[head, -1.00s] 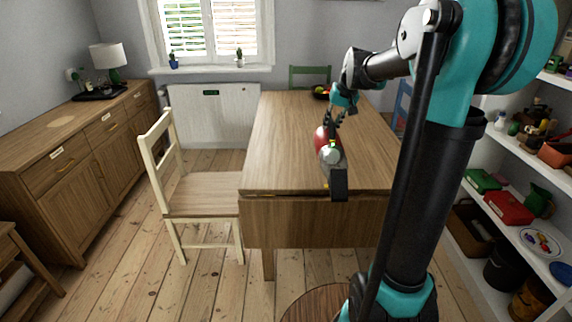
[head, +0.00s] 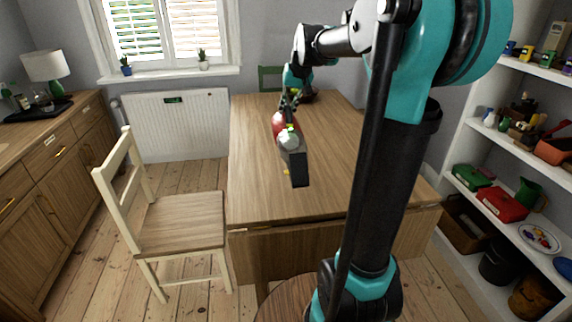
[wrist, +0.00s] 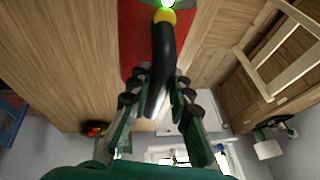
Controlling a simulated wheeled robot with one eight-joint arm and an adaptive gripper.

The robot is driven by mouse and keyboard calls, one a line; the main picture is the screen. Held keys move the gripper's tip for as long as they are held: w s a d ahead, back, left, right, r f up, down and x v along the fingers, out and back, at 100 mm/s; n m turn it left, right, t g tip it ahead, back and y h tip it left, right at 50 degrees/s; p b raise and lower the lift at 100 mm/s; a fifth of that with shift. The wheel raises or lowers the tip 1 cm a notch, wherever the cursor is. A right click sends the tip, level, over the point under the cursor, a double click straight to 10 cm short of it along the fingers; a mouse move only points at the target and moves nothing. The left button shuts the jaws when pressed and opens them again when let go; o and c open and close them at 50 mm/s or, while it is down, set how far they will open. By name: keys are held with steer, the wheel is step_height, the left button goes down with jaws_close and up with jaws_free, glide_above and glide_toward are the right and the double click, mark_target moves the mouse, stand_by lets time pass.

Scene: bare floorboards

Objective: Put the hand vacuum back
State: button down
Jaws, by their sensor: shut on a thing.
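The hand vacuum (head: 291,142) is red, white and dark grey. My gripper (head: 289,100) is shut on it and holds it over the wooden table (head: 253,190), with its dark nozzle toward the near side. In the wrist view, the fingers (wrist: 160,95) close around the black handle (wrist: 163,60) of the red body (wrist: 132,40). I cannot tell exactly how high it is above the table top. No holder for the vacuum can be made out.
A cream chair (head: 180,222) stands left of the table. White shelves (head: 500,135) with boxes and pots stand at the right. A wooden sideboard (head: 40,170) with a lamp (head: 46,68) is at the left. A dark bowl (head: 306,95) is at the table's far end. Floor shows between chair and sideboard.

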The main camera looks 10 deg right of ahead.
mark_target(297, 128)
step_height(297, 128, down, 17)
stand_by(0.6)
steer(key=c, duration=1.4)
jaws_free()
steer(key=shift+f, duration=0.15)
steer(key=v, duration=1.1)
steer(key=shift+s+d+r, duration=0.1)
steer(key=shift+s+r, duration=0.05)
steer(key=shift+r, duration=0.2)
steer(key=shift+s, duration=0.25)
steer(key=s+d+f+h, duration=0.1)
steer(key=s+f, duration=0.8)
steer(key=s, duration=0.3)
steer(key=s+f+h, duration=0.1)
steer(key=s+f, duration=0.8)
steer(key=s, duration=0.4)
steer(key=shift+d, duration=0.4)
steer(key=shift+w+f, duration=0.1)
steer(key=shift+f, duration=0.05)
